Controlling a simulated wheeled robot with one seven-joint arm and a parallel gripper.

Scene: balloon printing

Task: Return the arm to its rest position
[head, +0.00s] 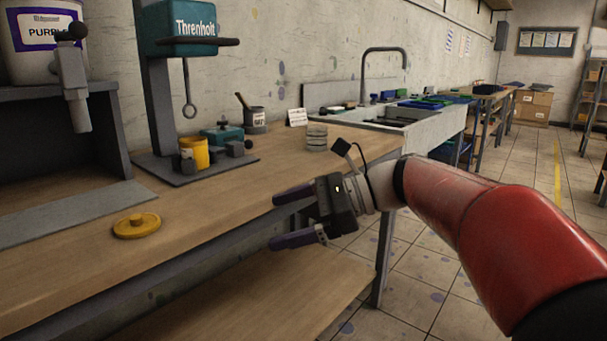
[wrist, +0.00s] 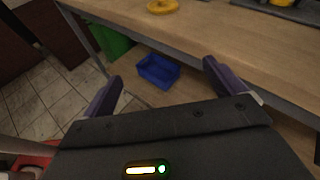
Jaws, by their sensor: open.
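My gripper (head: 285,218) is in front of the workbench (head: 235,200), at about the height of its front edge. Its two purple fingers are spread apart with nothing between them. In the wrist view, my gripper (wrist: 160,90) shows its fingers open at left and right, with the bench edge beyond them. My red arm reaches in from the lower right of the head view. The gripper appears apart from the bench, though the exact gap is hard to tell.
A yellow lid (head: 137,226) lies on the bench. A lower shelf (head: 260,290) is under the bench. A blue bin (wrist: 158,71) shows below. Open floor lies right.

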